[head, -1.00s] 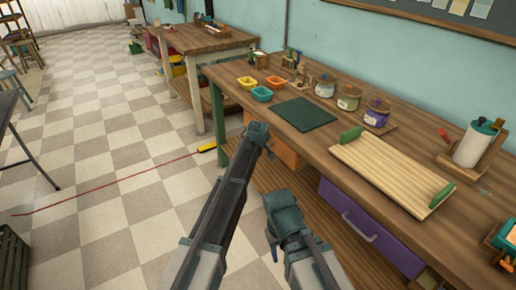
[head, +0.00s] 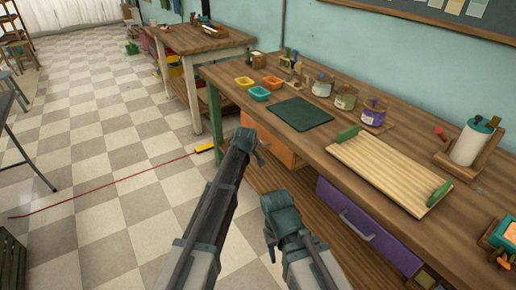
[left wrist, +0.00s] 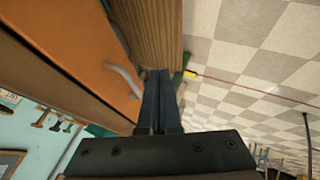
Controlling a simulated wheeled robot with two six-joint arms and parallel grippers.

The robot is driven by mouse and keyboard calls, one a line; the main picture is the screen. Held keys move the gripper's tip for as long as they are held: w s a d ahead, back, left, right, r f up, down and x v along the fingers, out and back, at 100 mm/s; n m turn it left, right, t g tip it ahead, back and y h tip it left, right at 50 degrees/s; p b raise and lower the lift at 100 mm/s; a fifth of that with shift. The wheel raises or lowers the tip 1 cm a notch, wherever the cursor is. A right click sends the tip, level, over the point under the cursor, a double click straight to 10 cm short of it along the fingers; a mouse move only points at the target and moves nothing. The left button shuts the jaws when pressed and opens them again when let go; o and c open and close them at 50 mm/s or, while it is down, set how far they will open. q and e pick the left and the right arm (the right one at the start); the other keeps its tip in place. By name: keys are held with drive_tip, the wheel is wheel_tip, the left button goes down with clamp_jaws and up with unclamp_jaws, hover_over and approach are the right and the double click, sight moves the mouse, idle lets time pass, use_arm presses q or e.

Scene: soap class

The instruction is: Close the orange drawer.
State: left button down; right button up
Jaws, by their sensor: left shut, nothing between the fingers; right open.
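The orange drawer (head: 284,149) is under the tabletop near the left end of the workbench. My left arm covers part of it in the head view, and I cannot tell there how far it stands out. In the left wrist view, the orange front (left wrist: 55,45) fills the upper left, with its grey handle (left wrist: 124,80) close beside my left gripper (left wrist: 158,76). That gripper is shut and empty; contact with the drawer is not clear. In the head view my left gripper (head: 262,148) is in front of the drawer. My right gripper (head: 270,240) is open and empty, lower and nearer.
The workbench (head: 235,75) holds a green mat (head: 301,114), small bins, jars and a wooden tray (head: 385,170). A purple drawer (head: 368,230) with a handle is to the right. A lower shelf runs beneath. The checkered floor at left is mostly clear.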

use_arm(q)
drive_tip(key=p+v, duration=0.5)
drive_tip(key=v, duration=0.4)
drive_tip(key=shift+r+p, duration=0.15)
drive_tip(key=shift+p, duration=0.2)
drive_tip(key=s+a+f+m+g+y, duration=0.1)
drive_tip(key=s+f+m+g, duration=0.2)
drive_tip(key=s, duration=0.9)
drive_tip(key=s+m+g, duration=0.3)
drive_tip(key=s+m, duration=0.2)
drive_tip(key=s, duration=0.7)
drive_tip(key=s+a+f+m+g+y, duration=0.1)
drive_tip(key=s+f+m+g, duration=0.15)
drive_tip(key=s, duration=1.05)
wheel_tip(320, 180, up, 14)
drive_tip(key=w+p, duration=0.1)
drive_tip(key=p, duration=1.2)
drive_tip(key=shift+w+m, duration=0.25)
drive_tip(key=shift+m, duration=0.1)
drive_tip(key=shift+d+f, duration=0.1)
drive_tip(key=shift+f, duration=0.05)
